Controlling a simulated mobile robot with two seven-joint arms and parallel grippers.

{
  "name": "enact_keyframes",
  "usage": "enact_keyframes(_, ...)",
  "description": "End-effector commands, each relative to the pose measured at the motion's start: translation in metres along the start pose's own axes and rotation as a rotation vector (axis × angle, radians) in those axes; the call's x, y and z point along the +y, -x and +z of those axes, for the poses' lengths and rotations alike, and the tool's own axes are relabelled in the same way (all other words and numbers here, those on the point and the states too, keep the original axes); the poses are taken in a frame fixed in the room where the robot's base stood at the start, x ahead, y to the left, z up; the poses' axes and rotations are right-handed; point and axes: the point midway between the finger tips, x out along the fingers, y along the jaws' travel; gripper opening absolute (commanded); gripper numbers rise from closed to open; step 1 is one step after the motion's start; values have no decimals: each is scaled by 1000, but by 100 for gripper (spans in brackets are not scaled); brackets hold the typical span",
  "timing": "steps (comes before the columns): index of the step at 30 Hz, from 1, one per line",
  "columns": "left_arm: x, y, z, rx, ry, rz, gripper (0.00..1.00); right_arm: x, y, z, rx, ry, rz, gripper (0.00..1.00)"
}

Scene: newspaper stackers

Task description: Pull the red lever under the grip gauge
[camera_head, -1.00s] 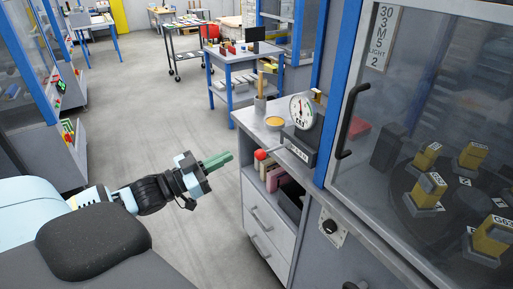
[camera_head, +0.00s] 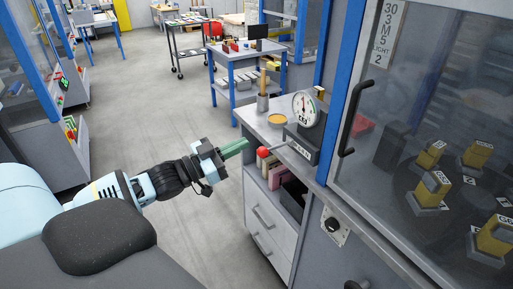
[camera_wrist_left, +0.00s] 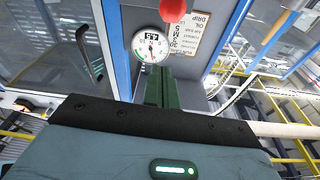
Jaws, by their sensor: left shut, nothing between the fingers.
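The red lever's ball knob (camera_head: 262,152) sticks out on a thin rod from the dark box of the grip gauge (camera_head: 304,108), which has a round white dial. The gauge stands on the grey cabinet top. My left gripper (camera_head: 246,144) has green fingers, is shut and empty, and its tips are just left of the red knob, apparently a little short of it. In the left wrist view the green fingers (camera_wrist_left: 161,88) point toward the gauge dial (camera_wrist_left: 151,44), with the red knob (camera_wrist_left: 173,10) at the top edge. My right gripper is not in view.
A glazed machine with a black handle (camera_head: 352,120) stands at right. The floor at left is clear.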

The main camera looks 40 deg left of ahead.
Motion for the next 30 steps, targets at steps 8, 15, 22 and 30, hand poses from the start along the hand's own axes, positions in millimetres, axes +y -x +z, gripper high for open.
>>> enact_keyframes(8, 0, -31, -2, 5, -1, 0, 0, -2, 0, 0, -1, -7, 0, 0)
enact_keyframes(15, -1, -58, -2, 5, -1, 0, 0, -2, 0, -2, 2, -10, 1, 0)
enact_keyframes(22, 0, -55, 24, -3, 2, 0, 0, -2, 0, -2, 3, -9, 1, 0)
enact_keyframes(30, 0, -50, 37, 1, -1, 1, 0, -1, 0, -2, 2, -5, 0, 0)
